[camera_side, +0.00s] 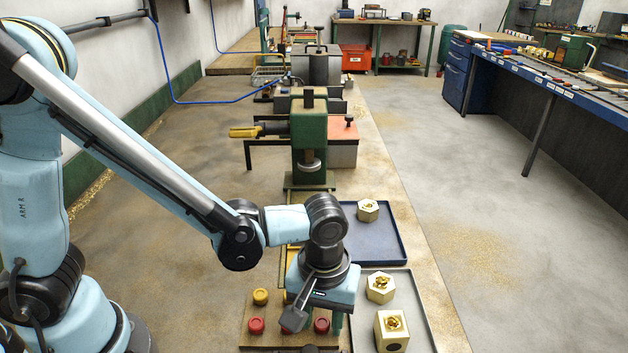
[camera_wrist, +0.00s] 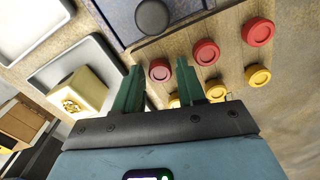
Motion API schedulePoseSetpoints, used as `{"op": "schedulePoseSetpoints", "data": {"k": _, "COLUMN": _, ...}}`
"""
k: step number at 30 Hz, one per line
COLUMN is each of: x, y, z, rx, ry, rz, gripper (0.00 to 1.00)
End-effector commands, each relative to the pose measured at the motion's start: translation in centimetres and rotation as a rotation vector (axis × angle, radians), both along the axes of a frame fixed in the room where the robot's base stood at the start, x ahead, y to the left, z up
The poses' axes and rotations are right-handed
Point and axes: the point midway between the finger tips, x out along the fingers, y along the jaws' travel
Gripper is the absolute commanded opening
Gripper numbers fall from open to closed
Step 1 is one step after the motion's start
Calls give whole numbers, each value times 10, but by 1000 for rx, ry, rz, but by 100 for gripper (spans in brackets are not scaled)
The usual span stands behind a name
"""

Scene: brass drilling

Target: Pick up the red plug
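Three round red plugs lie in a row in the wrist view: a near one (camera_wrist: 159,72), a middle one (camera_wrist: 206,52) and a far one (camera_wrist: 258,32). In the side view, one red plug (camera_side: 256,326) is left of my gripper and another red plug (camera_side: 321,326) shows beneath it. My gripper (camera_wrist: 159,68) has its two green fingers spread, and the near red plug appears between the fingertips in the wrist view. Nothing is seen held. My gripper points down over the wooden board in the side view; its fingertips are largely hidden there.
Yellow plugs (camera_wrist: 258,75) lie beside the red ones, some partly behind a finger. A grey tray (camera_side: 425,325) with brass pieces stands close on the right. A blue tray (camera_side: 388,252) holds one brass hex piece (camera_side: 368,210). A green machine (camera_side: 309,135) stands behind.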

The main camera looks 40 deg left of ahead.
Motion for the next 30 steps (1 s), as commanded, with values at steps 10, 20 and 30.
{"op": "schedulePoseSetpoints", "data": {"k": 10, "x": 0, "y": 0, "z": -2, "rx": 0, "ry": 0, "rz": 0, "gripper": 29}}
{"op": "schedulePoseSetpoints", "data": {"k": 20, "x": 0, "y": 0, "z": -2, "rx": 0, "ry": 0, "rz": 0, "gripper": 8}}
{"op": "schedulePoseSetpoints", "data": {"k": 30, "x": 0, "y": 0, "z": 10, "rx": 0, "ry": 0, "rz": 0, "gripper": 8}}
